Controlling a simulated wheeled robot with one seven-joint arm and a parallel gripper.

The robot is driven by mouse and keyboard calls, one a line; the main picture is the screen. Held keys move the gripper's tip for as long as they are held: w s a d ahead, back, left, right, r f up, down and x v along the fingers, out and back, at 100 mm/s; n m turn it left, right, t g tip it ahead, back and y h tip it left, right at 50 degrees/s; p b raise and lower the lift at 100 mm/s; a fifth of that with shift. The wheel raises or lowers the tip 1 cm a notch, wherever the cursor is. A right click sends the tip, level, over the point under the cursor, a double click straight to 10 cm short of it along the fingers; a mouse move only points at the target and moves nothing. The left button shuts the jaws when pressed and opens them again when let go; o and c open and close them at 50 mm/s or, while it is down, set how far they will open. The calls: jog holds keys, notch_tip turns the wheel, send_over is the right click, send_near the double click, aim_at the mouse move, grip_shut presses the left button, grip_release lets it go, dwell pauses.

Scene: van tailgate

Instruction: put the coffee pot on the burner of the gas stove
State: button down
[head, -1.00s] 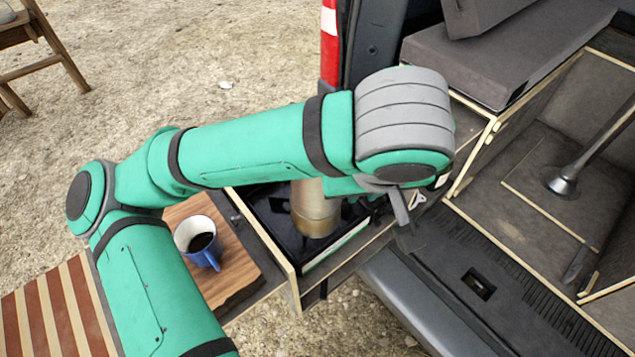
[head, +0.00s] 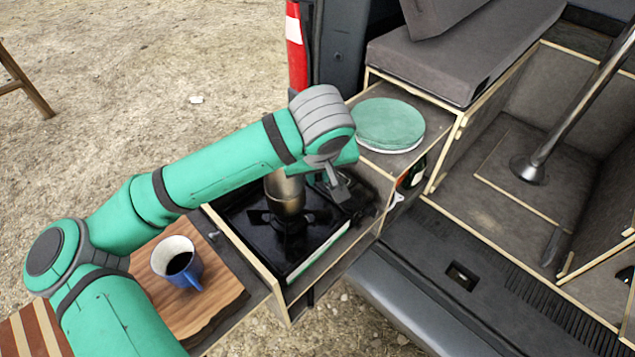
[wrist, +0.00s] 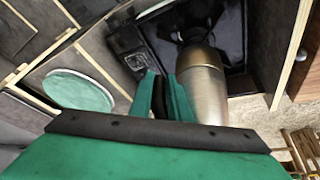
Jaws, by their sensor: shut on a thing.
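The coffee pot (head: 285,192) is a silver-bronze metal pot. It is upright above the black gas stove (head: 325,243), over the burner (head: 290,222) and its dark grate; I cannot tell whether its base touches the grate. The pot (wrist: 203,85) also shows in the wrist view, beside my green fingers. My gripper (wrist: 167,97) is shut at the side of the pot, on its handle, which the fingers mostly hide. In the head view my arm's end covers the top of the pot.
A blue mug (head: 178,262) with dark liquid stands on a wooden board (head: 213,298) left of the stove. A round green-topped container (head: 390,125) sits on the shelf behind right. A wooden drawer wall (head: 243,262) edges the stove. The van's metal post (head: 575,105) stands right.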

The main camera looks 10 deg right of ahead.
jog(key=shift+s+x, duration=0.2)
jog(key=shift+x, duration=0.7)
jog(key=shift+s+x, duration=0.15)
jog(key=shift+x, duration=0.8)
jog(key=shift+s+a+f, duration=0.15)
jog(key=shift+a, duration=0.1)
jog(key=shift+d+f, duration=0.1)
jog(key=shift+f, duration=0.55)
jog(key=c, duration=1.7)
grip_release()
jog(key=shift+f, duration=0.1)
jog(key=shift+o, duration=0.2)
jog(key=shift+r, duration=0.25)
jog(key=shift+r, duration=0.6)
jog(key=v, duration=1.1)
jog(key=shift+s+r, duration=0.15)
jog(key=shift+r, duration=0.2)
